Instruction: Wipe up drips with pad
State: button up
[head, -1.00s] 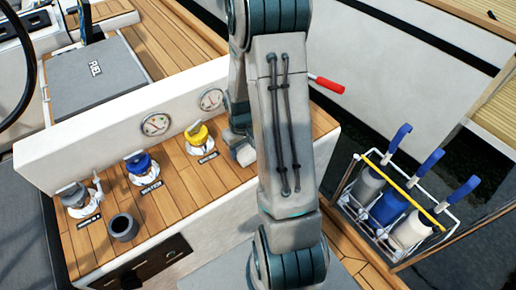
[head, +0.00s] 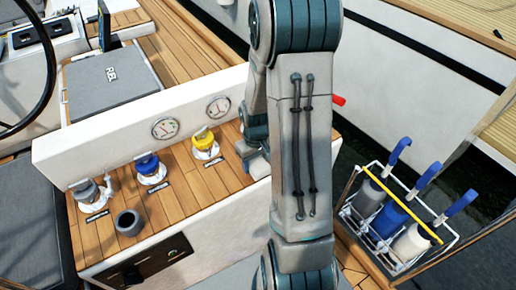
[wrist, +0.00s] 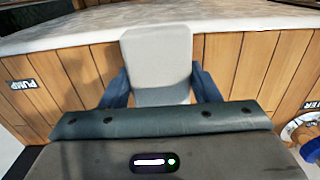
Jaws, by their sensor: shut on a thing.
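In the wrist view my gripper (wrist: 160,88) has its two blue fingers on either side of a pale grey pad (wrist: 157,50). It is shut on the pad, which is held against or just above the wooden deck (wrist: 235,70), close to the white wall. I cannot tell whether the pad touches the wood. In the head view my arm hides most of the gripper; a pale piece, likely the pad (head: 259,167), shows at the arm's left edge. I can make out no drips in either view.
Yellow (head: 205,142), blue (head: 148,165) and grey (head: 85,191) deck fittings stand in a row left of my arm. A dark grey cup (head: 128,223) stands in front of them. Two gauges (head: 218,107) are on the white wall. A bottle rack (head: 445,245) is at right.

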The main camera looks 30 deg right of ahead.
jog(key=shift+r+p, duration=1.5)
jog(key=shift+r, duration=0.95)
jog(key=shift+w, duration=0.1)
